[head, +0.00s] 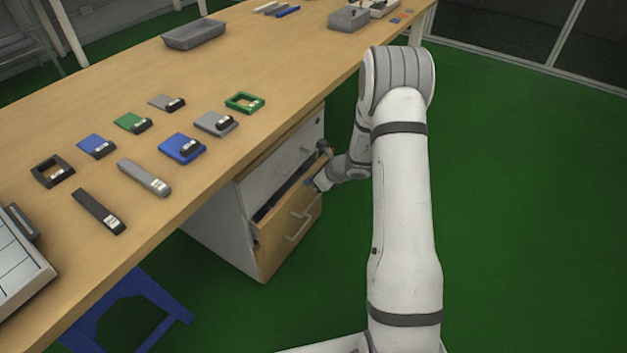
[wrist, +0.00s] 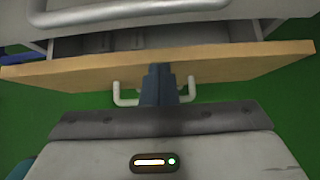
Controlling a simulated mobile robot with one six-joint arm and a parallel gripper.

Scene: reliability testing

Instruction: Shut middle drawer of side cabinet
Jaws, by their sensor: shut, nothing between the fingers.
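The side cabinet (head: 222,235) stands under the table, with light wooden fronts. Its middle drawer (head: 279,214) is partly pulled out, and a dark gap shows behind its front. In the wrist view the drawer's wooden front (wrist: 90,72) crosses the picture, with its grey inside behind it. Its pale handle (wrist: 122,99) shows on both sides of my fingers. My gripper (head: 314,185) is shut and empty at the drawer front's outer side. In the wrist view its fingertips (wrist: 160,72) overlap the front's upper part; I cannot tell whether they touch it.
The top drawer's handle (wrist: 130,13) lies above the opening. The table (head: 240,150) overhangs the cabinet and carries several small blocks and frames, a grey tray (head: 195,34) and a grey box (head: 348,18). A blue stool (head: 130,305) stands at lower left. Green floor (head: 530,200) is clear on the right.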

